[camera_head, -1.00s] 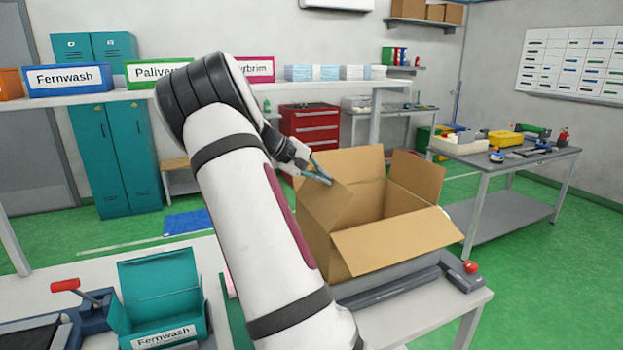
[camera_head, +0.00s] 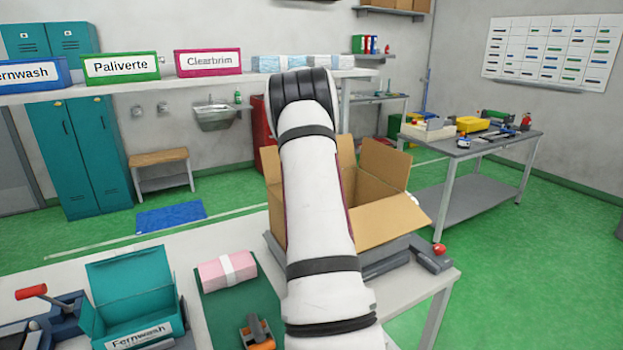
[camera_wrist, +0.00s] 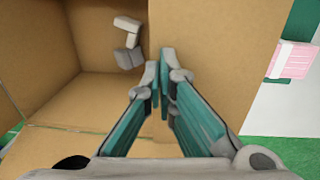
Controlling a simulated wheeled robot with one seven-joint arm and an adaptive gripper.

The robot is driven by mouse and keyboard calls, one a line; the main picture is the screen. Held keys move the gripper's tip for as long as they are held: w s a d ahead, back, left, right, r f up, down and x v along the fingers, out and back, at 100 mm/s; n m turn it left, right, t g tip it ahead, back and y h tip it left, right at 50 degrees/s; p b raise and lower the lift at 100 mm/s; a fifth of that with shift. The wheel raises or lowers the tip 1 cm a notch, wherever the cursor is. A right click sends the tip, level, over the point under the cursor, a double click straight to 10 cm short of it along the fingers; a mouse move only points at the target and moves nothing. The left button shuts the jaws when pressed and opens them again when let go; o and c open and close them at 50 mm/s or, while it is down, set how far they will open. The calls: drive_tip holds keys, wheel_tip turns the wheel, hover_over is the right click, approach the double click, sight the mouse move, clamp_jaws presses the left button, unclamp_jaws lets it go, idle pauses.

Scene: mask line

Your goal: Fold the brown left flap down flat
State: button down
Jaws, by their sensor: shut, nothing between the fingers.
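The open brown cardboard box (camera_head: 380,228) stands on the white bench, its back and right flaps raised and its front flap sloping outward. My arm covers the box's left side in the head view; only a strip of brown cardboard shows left of it. In the wrist view the left flap (camera_wrist: 215,40) is a broad brown panel on the right, beside the box's open inside. My gripper (camera_wrist: 158,72) is shut and empty, its fingertips over the flap's inner edge. I cannot tell whether they touch it. My gripper is hidden in the head view.
A pink packet (camera_head: 227,269) lies on a green mat left of the box. A teal Fernwash bin (camera_head: 135,295) stands further left. White and grey items (camera_wrist: 127,45) lie inside the box. A grey device with a red knob (camera_head: 439,249) is right of the box.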

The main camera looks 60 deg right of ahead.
drive_tip(key=shift+d+f, duration=0.1)
drive_tip(key=shift+f, duration=0.4)
idle(0.4)
drive_tip(key=shift+w+a+f, duration=0.35)
drive_tip(key=shift+a+f, duration=0.1)
drive_tip(key=shift+a, duration=0.25)
